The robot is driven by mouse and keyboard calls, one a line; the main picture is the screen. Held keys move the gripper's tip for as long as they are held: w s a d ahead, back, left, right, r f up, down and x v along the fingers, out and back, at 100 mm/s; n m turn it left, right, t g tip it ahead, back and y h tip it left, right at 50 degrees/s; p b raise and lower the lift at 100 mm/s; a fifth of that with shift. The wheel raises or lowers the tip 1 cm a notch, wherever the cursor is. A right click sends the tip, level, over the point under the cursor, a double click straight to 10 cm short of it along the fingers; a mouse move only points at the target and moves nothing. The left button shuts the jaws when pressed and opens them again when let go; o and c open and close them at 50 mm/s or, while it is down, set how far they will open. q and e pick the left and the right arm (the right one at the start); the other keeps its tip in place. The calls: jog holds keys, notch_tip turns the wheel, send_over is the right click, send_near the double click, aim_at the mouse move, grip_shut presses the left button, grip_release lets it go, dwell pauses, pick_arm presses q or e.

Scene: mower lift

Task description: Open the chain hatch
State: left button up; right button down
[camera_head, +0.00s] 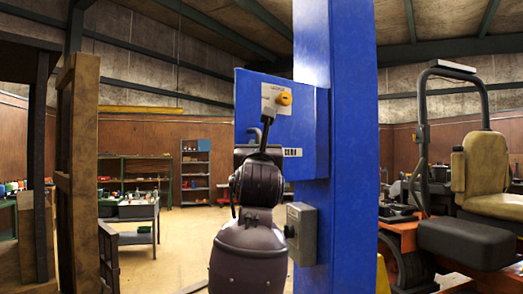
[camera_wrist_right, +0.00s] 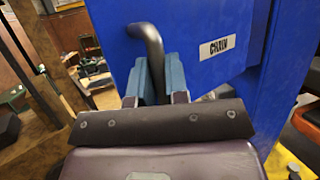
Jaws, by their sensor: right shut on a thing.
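The chain hatch (camera_head: 302,128) is a blue panel on the side of the blue lift column (camera_head: 352,150). It carries a small white label, apparently "CHAIN", which also shows in the right wrist view (camera_wrist_right: 220,46). A black curved handle (camera_wrist_right: 150,42) stands out from the blue face. My right gripper (camera_wrist_right: 162,78) is shut on this handle, with its blue-grey fingers on either side of it. In the head view my right gripper (camera_head: 266,135) is at the hatch's left edge, and my arm hides the lower left part. The hatch looks closed. My left gripper is out of view.
An orange knob (camera_head: 284,98) sits on a plate on the hatch's upper part. A grey box (camera_head: 302,234) is fixed lower on the column. The mower (camera_head: 465,235) stands right. A wooden frame (camera_head: 80,170) stands left.

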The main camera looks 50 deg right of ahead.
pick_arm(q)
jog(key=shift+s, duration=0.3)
pick_arm(e)
jog(key=shift+s+d+r, duration=0.15)
jog(key=shift+s, duration=0.15)
jog(key=c, duration=1.4)
grip_release()
jog(key=shift+o, duration=1.3)
jog(key=shift+s+d, duration=0.1)
jog(key=shift+d, duration=0.15)
pick_arm(q)
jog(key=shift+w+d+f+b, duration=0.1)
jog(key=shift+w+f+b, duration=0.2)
jog(key=shift+b, duration=0.35)
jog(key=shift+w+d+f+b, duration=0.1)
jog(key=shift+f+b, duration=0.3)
jog(key=shift+b, duration=0.2)
pick_arm(e)
jog(key=v, duration=1.1)
